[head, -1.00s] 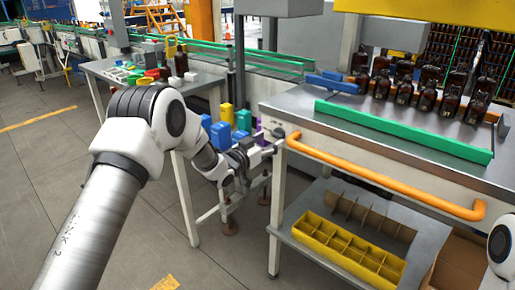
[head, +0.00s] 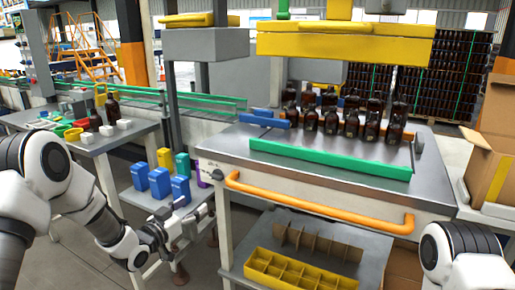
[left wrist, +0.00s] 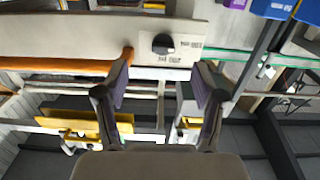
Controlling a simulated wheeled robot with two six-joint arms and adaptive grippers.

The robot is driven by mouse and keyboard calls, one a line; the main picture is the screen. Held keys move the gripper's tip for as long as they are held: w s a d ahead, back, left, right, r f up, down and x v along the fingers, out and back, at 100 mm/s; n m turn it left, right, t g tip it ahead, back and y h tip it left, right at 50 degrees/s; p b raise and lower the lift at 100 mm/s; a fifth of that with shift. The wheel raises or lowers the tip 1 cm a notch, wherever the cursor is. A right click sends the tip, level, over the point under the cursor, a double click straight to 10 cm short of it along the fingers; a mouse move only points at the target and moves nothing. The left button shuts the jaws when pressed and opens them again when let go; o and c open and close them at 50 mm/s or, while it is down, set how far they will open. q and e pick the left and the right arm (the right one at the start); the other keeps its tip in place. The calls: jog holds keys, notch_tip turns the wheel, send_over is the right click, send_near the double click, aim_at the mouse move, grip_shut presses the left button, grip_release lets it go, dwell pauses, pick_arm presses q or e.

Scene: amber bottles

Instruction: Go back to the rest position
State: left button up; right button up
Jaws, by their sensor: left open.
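My left gripper (head: 203,216) is in front of the left end of the steel bench, low beside its front leg. In the left wrist view the two fingers (left wrist: 161,82) stand apart with nothing between them. Behind them are the bench front with a black knob (left wrist: 163,43) and the end of the orange rail (left wrist: 127,54). Part of my right arm (head: 462,252) shows at the lower right; its gripper is out of view. Several amber bottles (head: 351,122) stand on the bench top.
The orange handrail (head: 320,205) juts out along the bench front (head: 225,143). A yellow divided crate (head: 290,270) sits on the lower shelf. Blue containers (head: 160,183) stand left of the bench, near my left gripper. An open carton (head: 490,165) is at the right.

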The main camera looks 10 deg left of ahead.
pick_arm(q)
jog(key=s+d+f+n+g+y+p, duration=0.1)
jog(key=s+d+f+g+p, duration=0.25)
jog(key=s+f, duration=0.6)
jog(key=s+d+f+n+g+y+p, duration=0.15)
jog(key=s+f+g, duration=0.25)
jog(key=s+f, duration=0.55)
jog(key=s+a+f+g+y, duration=0.1)
jog(key=s+g, duration=0.2)
jog(key=s, duration=0.5)
jog(key=s+a+f+n+g+y, duration=0.1)
jog(key=s+f+g, duration=0.1)
jog(key=s, duration=0.7)
jog(key=s+a+f+g+y+p, duration=0.1)
jog(key=s+g, duration=0.3)
jog(key=s, duration=0.4)
jog(key=shift+s+a+f+n, duration=0.15)
jog(key=shift+a+f+n, duration=0.15)
jog(key=shift+f, duration=0.35)
jog(key=shift+y, duration=0.25)
